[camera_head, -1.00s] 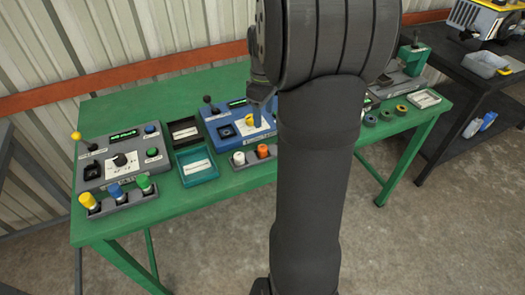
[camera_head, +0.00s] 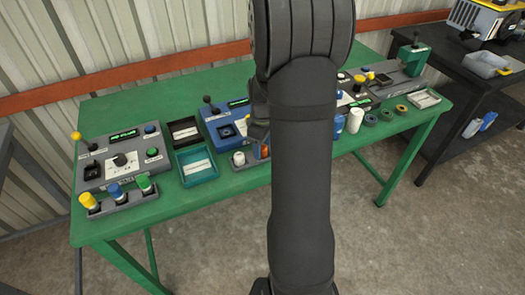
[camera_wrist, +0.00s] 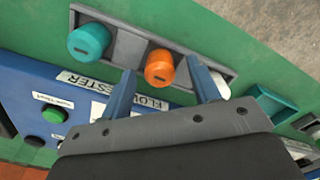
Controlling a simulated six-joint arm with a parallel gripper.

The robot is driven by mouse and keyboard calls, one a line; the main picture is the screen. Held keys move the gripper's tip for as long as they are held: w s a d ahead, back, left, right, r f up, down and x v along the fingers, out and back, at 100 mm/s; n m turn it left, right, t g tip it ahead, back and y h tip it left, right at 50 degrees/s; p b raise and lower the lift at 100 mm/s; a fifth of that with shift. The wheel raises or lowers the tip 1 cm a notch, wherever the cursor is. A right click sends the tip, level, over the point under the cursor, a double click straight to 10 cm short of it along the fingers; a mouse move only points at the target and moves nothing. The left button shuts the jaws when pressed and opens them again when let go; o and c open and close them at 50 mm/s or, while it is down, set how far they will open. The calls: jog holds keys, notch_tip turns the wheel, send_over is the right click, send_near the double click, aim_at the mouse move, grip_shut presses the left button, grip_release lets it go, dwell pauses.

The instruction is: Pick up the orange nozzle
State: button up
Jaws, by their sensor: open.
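The orange nozzle (camera_wrist: 160,66) sits in a grey holder (camera_wrist: 128,46) between a teal nozzle (camera_wrist: 88,41) on the left and a white one (camera_wrist: 221,86) on the right in the wrist view. My gripper (camera_wrist: 162,68) is open, with its two blue fingers on either side of the orange nozzle; I cannot tell whether they touch it. The right finger partly hides the white nozzle. In the head view, the orange nozzle (camera_head: 264,152) is partly hidden by my arm, and the white nozzle (camera_head: 238,158) stands to its left.
The blue flow tester (camera_head: 216,126) stands behind the holder. On the green table (camera_head: 217,179), a teal tray (camera_head: 196,179), a dark tray (camera_head: 184,142) and a grey control box (camera_head: 92,172) stand left. A white cylinder (camera_head: 355,121) and several rings stand right.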

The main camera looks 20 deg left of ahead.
jog(key=c, duration=1.1)
jog(key=shift+o, duration=0.2)
jog(key=shift+r, duration=0.15)
